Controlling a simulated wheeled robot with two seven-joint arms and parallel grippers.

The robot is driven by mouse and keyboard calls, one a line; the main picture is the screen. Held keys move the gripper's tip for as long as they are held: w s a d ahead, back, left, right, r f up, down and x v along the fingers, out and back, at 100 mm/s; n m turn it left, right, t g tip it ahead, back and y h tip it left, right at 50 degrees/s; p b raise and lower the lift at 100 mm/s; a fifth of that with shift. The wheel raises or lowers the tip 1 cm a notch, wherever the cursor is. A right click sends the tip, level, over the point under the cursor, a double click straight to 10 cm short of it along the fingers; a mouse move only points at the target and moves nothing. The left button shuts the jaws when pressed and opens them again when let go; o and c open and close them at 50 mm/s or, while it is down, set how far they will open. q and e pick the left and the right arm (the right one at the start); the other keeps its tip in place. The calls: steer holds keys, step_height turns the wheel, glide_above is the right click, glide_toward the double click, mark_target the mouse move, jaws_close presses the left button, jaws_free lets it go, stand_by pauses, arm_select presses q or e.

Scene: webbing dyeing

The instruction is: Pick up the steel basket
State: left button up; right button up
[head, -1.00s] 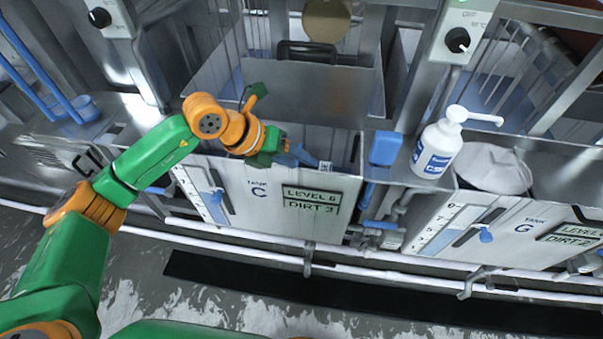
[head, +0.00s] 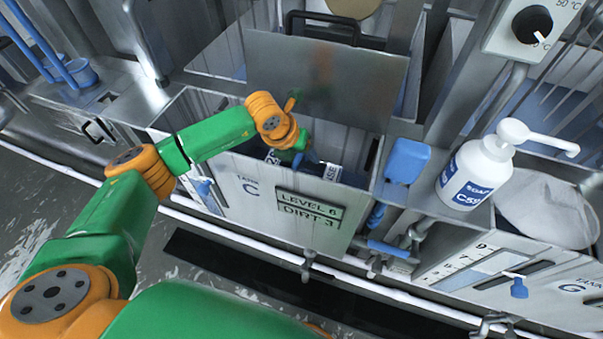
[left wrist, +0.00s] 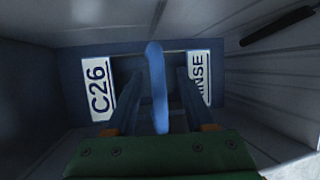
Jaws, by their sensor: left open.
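My left gripper (head: 306,158) reaches down into the open top of the steel tank marked C (head: 250,188). In the left wrist view its two fingers (left wrist: 158,78) are apart, with an upright blue bar (left wrist: 157,90) between them; I cannot tell whether they touch it. Behind the bar is a blue part with white labels reading "C26" (left wrist: 98,90) and a partly hidden "RINSE" (left wrist: 200,78). A grey steel panel (head: 325,85) stands behind the tank, with a black handle (head: 335,22) above it. I cannot tell which part is the steel basket. My right gripper is not in view.
A white pump bottle (head: 475,172) and a blue box (head: 408,160) stand right of the tank. A control box with a dial (head: 532,24) hangs above. Tank G (head: 560,275) is at the right. Pipes and a valve run along the tank front.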

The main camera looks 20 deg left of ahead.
arm_select(q)
steer(key=shift+x, duration=0.8)
steer(key=shift+r, duration=0.1)
jaws_close()
stand_by(0.7)
